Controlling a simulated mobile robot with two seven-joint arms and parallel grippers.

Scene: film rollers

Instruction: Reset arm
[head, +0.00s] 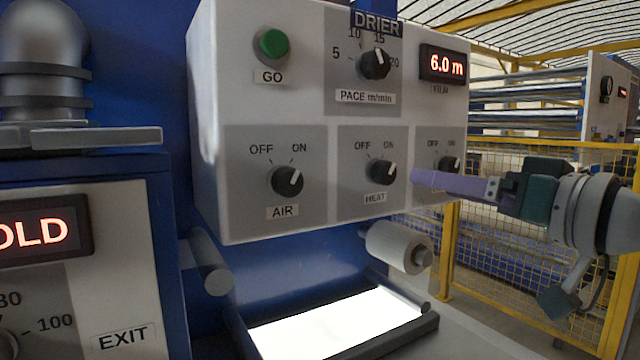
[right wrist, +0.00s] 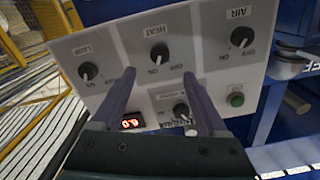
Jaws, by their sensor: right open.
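My right gripper (head: 416,178) comes in from the right in the head view, in front of the drier panel (head: 230,100). Its purple-grey fingertips are just right of the HEAT knob (head: 382,172). In the right wrist view, the two fingers (right wrist: 159,76) are apart with nothing between them. The HEAT knob (right wrist: 159,53) shows beyond the tips; the exact gap cannot be told. The HEAT and AIR (head: 286,180) knobs' white marks point towards ON. A third knob (head: 447,164) is partly hidden behind the fingers in the head view. My left gripper is not in view.
The panel also has a green GO button (head: 271,44), a pace knob (head: 374,64) and a red display (head: 443,65) reading 6.0 m. A white roll (head: 398,247) and a bright lit tray (head: 335,324) are below. A yellow fence (head: 500,240) stands behind my right arm.

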